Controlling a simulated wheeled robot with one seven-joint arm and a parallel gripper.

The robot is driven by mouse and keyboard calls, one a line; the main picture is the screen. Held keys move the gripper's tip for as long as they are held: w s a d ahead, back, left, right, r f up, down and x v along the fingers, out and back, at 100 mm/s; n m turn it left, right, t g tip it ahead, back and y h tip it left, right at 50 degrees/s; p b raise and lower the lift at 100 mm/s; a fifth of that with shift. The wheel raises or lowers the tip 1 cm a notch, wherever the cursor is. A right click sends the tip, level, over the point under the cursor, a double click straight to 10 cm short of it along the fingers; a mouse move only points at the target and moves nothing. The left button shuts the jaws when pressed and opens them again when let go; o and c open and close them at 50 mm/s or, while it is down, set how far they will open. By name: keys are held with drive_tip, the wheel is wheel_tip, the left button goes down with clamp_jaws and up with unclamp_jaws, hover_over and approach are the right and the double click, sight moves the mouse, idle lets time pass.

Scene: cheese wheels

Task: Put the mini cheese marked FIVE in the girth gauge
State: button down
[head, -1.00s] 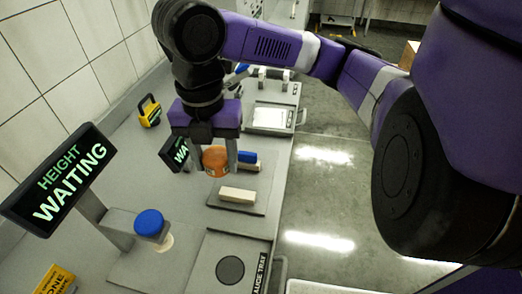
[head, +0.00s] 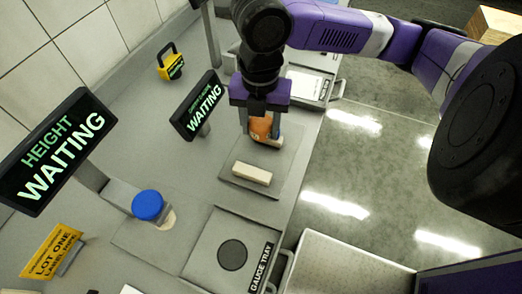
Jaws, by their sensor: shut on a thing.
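An orange mini cheese (head: 261,128) is between the fingers of my gripper (head: 260,132), which is shut on it. Its mark is not readable. It is over the far part of a grey plate (head: 233,185) with a cream bar (head: 252,173) on its near side, which appears to be the girth gauge. The cheese is beyond the bar and apart from it in the picture. The gauge's blue part is mostly hidden behind the cheese and fingers. I cannot tell whether the cheese touches the plate. A small black sign (head: 199,105) beside it reads WAITING.
A HEIGHT WAITING sign (head: 56,150) and a blue-topped post (head: 148,205) stand at the left. The gauge tray (head: 205,262) with a dark disc is at the front. A yellow-handled item (head: 170,63) and a LOT ONE sign (head: 52,251) are on the counter.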

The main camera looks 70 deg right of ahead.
sight(261, 159)
wheel_tip(261, 159, down, 11)
drive_tip(key=shift+r, duration=0.1)
idle(0.4)
drive_tip(key=shift+f, duration=0.25)
drive_tip(key=c, duration=0.6)
unclamp_jaws()
drive_tip(key=shift+c, duration=0.2)
drive_tip(key=shift+r, duration=0.1)
wheel_tip(261, 159, up, 12)
drive_tip(key=shift+r, duration=0.15)
